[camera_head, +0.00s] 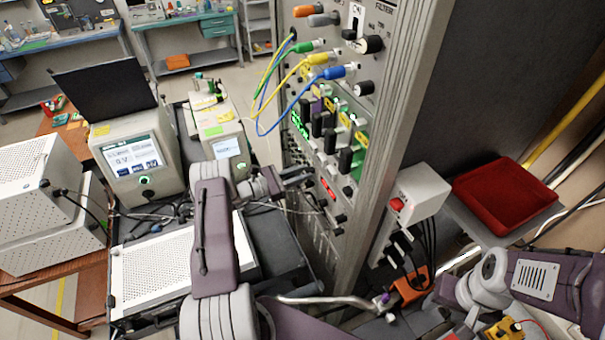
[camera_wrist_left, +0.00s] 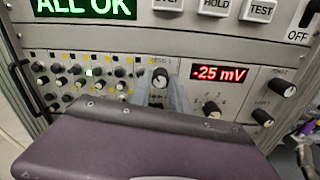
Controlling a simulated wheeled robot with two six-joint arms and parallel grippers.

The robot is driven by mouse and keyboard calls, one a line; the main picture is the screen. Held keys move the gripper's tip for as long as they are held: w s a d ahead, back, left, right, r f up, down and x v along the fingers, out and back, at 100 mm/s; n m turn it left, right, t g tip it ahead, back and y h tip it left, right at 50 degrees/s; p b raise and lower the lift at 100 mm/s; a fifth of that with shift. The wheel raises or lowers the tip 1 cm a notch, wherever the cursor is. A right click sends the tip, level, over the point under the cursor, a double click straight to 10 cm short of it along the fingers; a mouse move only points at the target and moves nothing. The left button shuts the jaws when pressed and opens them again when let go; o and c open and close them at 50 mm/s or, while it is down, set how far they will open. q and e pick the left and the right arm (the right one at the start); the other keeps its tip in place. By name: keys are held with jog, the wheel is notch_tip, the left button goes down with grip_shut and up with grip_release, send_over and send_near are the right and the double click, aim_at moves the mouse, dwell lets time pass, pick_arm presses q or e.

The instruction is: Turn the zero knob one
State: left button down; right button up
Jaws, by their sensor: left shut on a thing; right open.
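My left gripper (camera_head: 300,176) reaches in to the lower front of the tall instrument rack in the head view. In the left wrist view, the grey fingers of my left gripper (camera_wrist_left: 165,92) are shut on a small dark knob, the zero knob one (camera_wrist_left: 160,77), below a partly hidden label ending in 1. A red readout (camera_wrist_left: 219,74) to the right of the knob shows -25 mV. My right gripper (camera_head: 418,318) is open, low in the head view near an orange box, well away from the knob; its fingers are hard to make out.
Small knobs (camera_wrist_left: 88,72) stand left of the gripped knob, larger ones (camera_wrist_left: 283,88) to the right. Above is a green ALL OK display (camera_wrist_left: 85,8). Cables (camera_head: 262,100) hang from the rack (camera_head: 385,130). A red tray (camera_head: 500,197) is at the right.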

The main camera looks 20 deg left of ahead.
pick_arm(q)
jog(key=shift+a+r, duration=0.1)
jog(key=c, duration=1.4)
grip_release()
jog(key=shift+o, duration=0.8)
jog(key=b+v, duration=0.4)
jog(key=v, duration=0.5)
jog(key=shift+s, duration=0.25)
jog(key=shift+a, duration=0.1)
